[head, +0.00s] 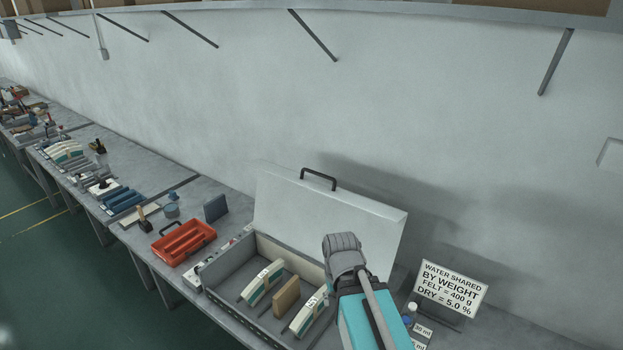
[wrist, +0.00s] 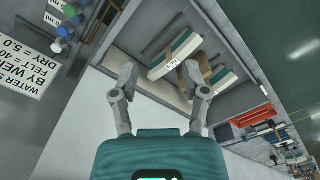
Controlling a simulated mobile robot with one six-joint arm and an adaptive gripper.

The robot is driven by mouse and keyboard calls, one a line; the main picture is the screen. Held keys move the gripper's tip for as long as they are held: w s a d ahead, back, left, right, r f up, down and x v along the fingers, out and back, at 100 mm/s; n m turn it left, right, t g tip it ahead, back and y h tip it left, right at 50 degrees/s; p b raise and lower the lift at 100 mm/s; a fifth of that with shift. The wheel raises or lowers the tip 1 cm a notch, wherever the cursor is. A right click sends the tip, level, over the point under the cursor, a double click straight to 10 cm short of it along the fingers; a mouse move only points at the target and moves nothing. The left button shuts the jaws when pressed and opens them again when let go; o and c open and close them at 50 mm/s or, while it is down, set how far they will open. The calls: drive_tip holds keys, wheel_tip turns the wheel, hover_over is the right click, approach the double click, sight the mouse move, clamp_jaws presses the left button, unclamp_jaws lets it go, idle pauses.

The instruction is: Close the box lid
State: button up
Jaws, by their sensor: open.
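The grey box (head: 232,268) stands on the bench with its lid (head: 300,212) open and raised at the back, near the wall. A dark handle (head: 319,178) sits on the lid's top edge. Inside are two curved white-and-teal pieces (head: 262,282) (head: 309,316) and a tan block (head: 286,297) between them. My gripper (wrist: 157,80) is open, with its two fingers apart and nothing between them. In the wrist view the lid (wrist: 85,130) shows as a pale panel beside and below the fingers. In the head view my arm covers the lid's lower right and the box's right end.
A sign (head: 449,288) and small bottles (head: 410,309) stand right of the box. A red tray (head: 183,242) and a dark upright block (head: 215,208) are to its left. The wall rises close behind the lid.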

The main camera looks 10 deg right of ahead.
drive_tip(key=shift+f+b, duration=0.6)
drive_tip(key=shift+f, duration=0.1)
drive_tip(key=c, duration=0.4)
wheel_tip(320, 180, down, 17)
drive_tip(key=b, duration=1.6)
drive_tip(key=shift+r+b, duration=0.1)
drive_tip(key=shift+b, duration=0.3)
clamp_jaws()
drive_tip(key=shift+s, duration=0.1)
